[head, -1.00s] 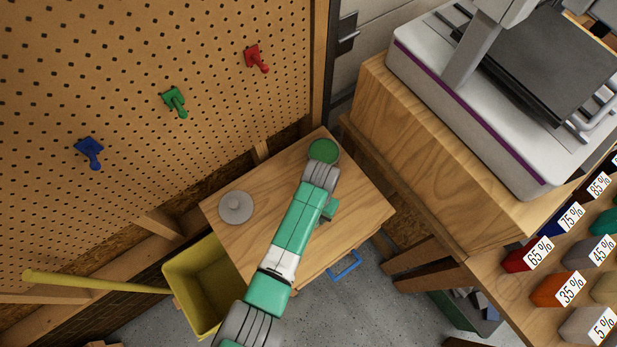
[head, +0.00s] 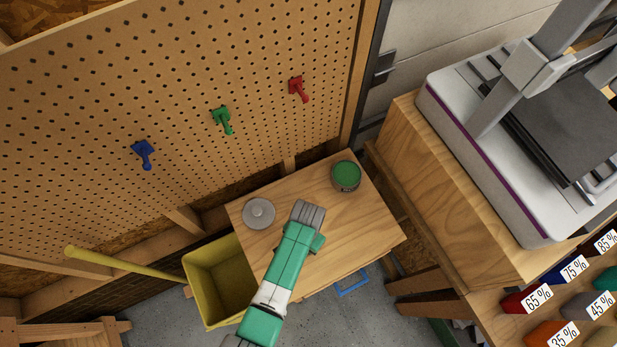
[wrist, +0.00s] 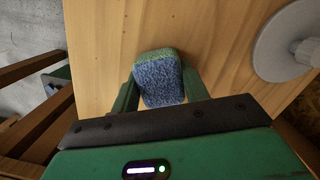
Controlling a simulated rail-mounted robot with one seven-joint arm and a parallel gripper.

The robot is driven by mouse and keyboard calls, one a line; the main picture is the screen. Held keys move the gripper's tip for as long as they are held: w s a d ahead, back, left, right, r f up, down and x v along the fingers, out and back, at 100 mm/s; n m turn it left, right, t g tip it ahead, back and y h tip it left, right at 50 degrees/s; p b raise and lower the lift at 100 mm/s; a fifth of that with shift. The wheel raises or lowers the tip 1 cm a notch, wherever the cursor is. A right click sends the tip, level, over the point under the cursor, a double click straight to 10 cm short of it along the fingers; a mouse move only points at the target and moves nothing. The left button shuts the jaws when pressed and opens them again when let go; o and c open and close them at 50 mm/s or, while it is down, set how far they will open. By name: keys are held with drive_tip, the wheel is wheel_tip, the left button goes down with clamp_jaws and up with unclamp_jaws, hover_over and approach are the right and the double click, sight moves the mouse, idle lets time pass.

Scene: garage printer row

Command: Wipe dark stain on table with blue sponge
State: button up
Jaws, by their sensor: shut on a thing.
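The blue sponge (wrist: 160,82), with a green layer along its far edge, is held between the two green fingers of my gripper (wrist: 160,92) in the wrist view. The small wooden table (head: 375,222) lies under it; I cannot tell whether the sponge touches the tabletop. The bare wood also shows in the wrist view (wrist: 100,45). No dark stain is visible in either view; part of the tabletop is hidden by my arm.
A can with a green top (head: 346,174) stands at the table's back corner. A round grey lid with a knob (head: 259,213) lies at the left edge. A yellow bin (head: 205,270) stands left of the table. A wooden printer stand (head: 440,185) is at the right.

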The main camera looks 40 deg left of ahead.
drive_tip(key=shift+s+a+r+p, duration=0.1)
drive_tip(key=shift+s+a+p, duration=0.25)
drive_tip(key=shift+s, duration=0.25)
drive_tip(key=shift+s+a+p, duration=0.2)
drive_tip(key=shift+s+p, duration=0.25)
drive_tip(key=shift+s, duration=0.1)
drive_tip(key=shift+w+d+f+b, duration=0.1)
drive_tip(key=shift+w+d+b, duration=0.05)
drive_tip(key=shift+w+b, duration=0.2)
drive_tip(key=shift+w+d+f+b, duration=0.15)
drive_tip(key=shift+w+b, duration=0.1)
drive_tip(key=shift+w, duration=0.2)
drive_tip(key=shift+w+d+b, duration=0.75)
drive_tip(key=shift+w+b, duration=0.2)
drive_tip(key=shift+w, duration=0.5)
drive_tip(key=shift+w+d+b, duration=0.8)
drive_tip(key=shift+w+b, duration=0.1)
drive_tip(key=shift+w, duration=0.55)
drive_tip(key=shift+w+d+b, duration=0.75)
drive_tip(key=shift+w+b, duration=0.2)
drive_tip(key=shift+w, duration=0.5)
wheel_tip(320, 180, up, 3)
drive_tip(key=shift+r+p, duration=0.1)
drive_tip(key=shift+p, duration=0.95)
wheel_tip(320, 180, up, 5)
drive_tip(key=p, duration=0.5)
drive_tip(key=shift+r, duration=0.15)
